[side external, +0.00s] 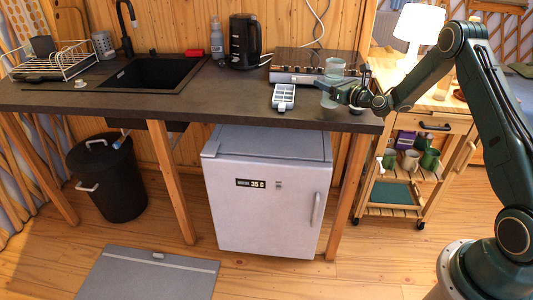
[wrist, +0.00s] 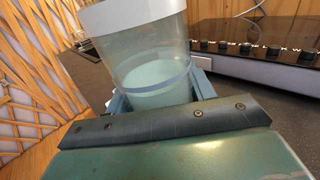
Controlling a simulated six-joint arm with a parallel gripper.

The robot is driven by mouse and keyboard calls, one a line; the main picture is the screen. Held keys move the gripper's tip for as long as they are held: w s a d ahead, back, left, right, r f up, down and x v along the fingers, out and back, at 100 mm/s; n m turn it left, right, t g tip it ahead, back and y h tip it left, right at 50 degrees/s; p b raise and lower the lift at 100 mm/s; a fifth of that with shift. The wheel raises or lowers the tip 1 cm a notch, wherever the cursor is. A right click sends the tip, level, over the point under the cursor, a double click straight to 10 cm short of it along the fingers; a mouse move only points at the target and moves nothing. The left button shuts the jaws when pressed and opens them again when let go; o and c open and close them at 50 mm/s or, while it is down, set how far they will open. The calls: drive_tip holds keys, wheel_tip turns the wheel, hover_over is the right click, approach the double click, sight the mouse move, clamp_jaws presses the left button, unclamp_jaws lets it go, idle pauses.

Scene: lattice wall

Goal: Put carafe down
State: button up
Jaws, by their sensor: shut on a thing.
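The carafe (side external: 332,84) is a clear, pale-green tinted vessel on or just above the right end of the dark counter, in front of the stove; I cannot tell whether its base touches the counter. My gripper (side external: 342,92) reaches in from the right and is shut on it. In the wrist view the carafe (wrist: 145,50) stands between the jaws, slightly tilted in the picture, with a white rim at the top and pale liquid or a pale base low inside. Its lower part is hidden behind my gripper (wrist: 155,95).
The stove (side external: 305,66) with a row of knobs is close behind. A white ice-cube-like tray (side external: 284,96) lies left of the carafe. A black kettle (side external: 244,42), bottle (side external: 217,40) and sink (side external: 150,74) are farther left. The counter (side external: 220,98) is clear left of the tray.

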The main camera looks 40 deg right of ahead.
drive_tip(key=shift+f, duration=1.25)
drive_tip(key=shift+f, duration=0.1)
drive_tip(key=o, duration=1.1)
drive_tip(key=shift+f, duration=0.1)
drive_tip(key=shift+s+d, duration=0.1)
drive_tip(key=shift+s, duration=3.7)
drive_tip(key=shift+o, duration=0.5)
